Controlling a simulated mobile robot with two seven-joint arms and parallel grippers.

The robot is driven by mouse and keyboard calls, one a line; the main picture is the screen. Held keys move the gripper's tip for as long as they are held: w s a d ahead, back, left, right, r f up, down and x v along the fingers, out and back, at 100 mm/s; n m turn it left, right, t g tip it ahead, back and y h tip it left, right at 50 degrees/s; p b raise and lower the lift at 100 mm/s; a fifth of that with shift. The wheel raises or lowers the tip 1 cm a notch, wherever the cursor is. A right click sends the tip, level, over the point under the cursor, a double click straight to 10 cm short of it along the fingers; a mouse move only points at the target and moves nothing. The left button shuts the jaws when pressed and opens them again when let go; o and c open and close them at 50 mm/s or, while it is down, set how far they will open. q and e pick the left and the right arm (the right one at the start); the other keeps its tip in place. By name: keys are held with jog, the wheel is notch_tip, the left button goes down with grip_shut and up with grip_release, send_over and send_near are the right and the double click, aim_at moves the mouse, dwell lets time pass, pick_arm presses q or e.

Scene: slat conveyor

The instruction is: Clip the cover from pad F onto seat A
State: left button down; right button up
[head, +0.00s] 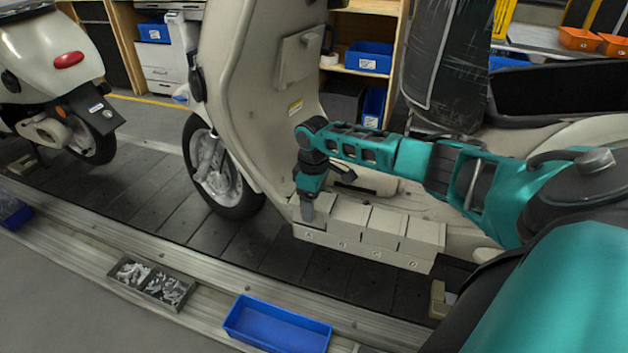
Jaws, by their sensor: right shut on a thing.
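My right gripper (307,207) points down at the left end of the scooter's lower side. It is shut on a light beige cover (322,211), partly hidden behind the finger. The cover is over the leftmost seat, seat A (310,236), on the lettered rail. I cannot tell whether it is fully seated or slightly raised. Similar beige covers (384,227) sit in a row to its right along the rail. Pad F cannot be made out. My left gripper is not in view.
The beige scooter (250,110) stands on the dark slat conveyor (130,215). A blue bin (277,326) and a dark tray of small parts (152,283) sit along the near edge. Another scooter (50,60) stands at left.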

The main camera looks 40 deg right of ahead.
jog(key=shift+f, duration=0.1)
dwell(0.7)
jog(key=o, duration=1.1)
jog(key=shift+d, duration=0.1)
jog(key=shift+d, duration=0.1)
jog(key=shift+r, duration=0.25)
jog(key=shift+w+r+p, duration=0.15)
jog(key=shift+r+p, duration=0.15)
jog(key=shift+p, duration=0.05)
jog(key=r, duration=0.4)
jog(key=r+p, duration=0.1)
jog(key=r, duration=0.6)
jog(key=shift+s+a+r, duration=0.2)
jog(key=shift+a+r, duration=0.15)
jog(key=shift+r, duration=0.05)
